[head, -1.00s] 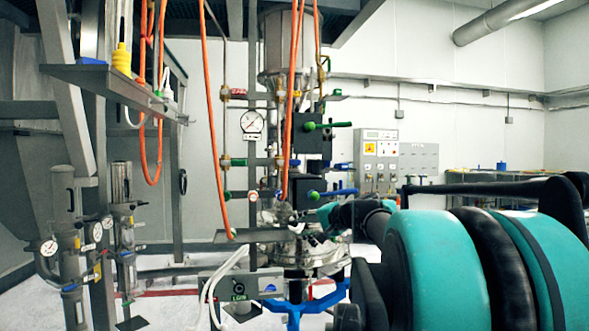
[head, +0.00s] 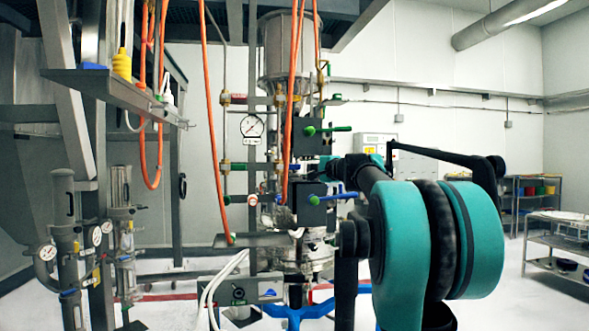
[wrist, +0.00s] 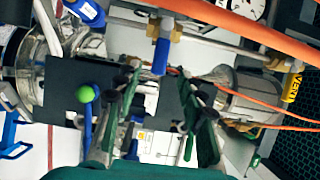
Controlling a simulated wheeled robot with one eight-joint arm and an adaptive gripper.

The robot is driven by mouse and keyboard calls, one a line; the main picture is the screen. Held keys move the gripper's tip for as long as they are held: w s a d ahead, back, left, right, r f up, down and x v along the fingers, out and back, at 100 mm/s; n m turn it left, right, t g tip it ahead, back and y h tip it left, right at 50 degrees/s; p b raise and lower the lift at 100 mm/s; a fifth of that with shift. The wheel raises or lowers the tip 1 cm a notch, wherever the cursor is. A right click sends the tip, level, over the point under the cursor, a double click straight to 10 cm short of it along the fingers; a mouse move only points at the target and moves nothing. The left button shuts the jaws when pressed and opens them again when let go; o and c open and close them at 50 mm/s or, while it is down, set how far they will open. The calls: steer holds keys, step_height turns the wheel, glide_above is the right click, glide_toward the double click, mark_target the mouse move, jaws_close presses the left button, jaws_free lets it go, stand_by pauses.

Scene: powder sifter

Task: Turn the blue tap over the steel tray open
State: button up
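In the wrist view a blue tap handle (wrist: 161,55) sits on a brass fitting, just beyond and between my fingertips. My gripper (wrist: 167,80) is open and empty, with one dark green finger on either side. The fingers do not visibly touch the handle. A second blue lever (wrist: 87,120) with a green knob lies left of the fingers; it also shows in the head view (head: 338,195) on a black box. A grey steel tray-like plate (head: 262,239) sits below it. In the head view my gripper is mostly hidden by my arm and the equipment.
A green lever (head: 330,129) projects from the upper black box. Orange hoses (head: 213,120) hang in front of the pipes, and a pressure gauge (head: 252,126) is beside them. A blue frame (head: 295,311) stands below. A shelf cart (head: 560,245) stands at the right, with open floor before it.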

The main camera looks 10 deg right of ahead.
mark_target(296, 167)
steer(key=x, duration=0.7)
steer(key=shift+w+a, duration=0.15)
steer(key=shift+w, duration=0.25)
jaws_close()
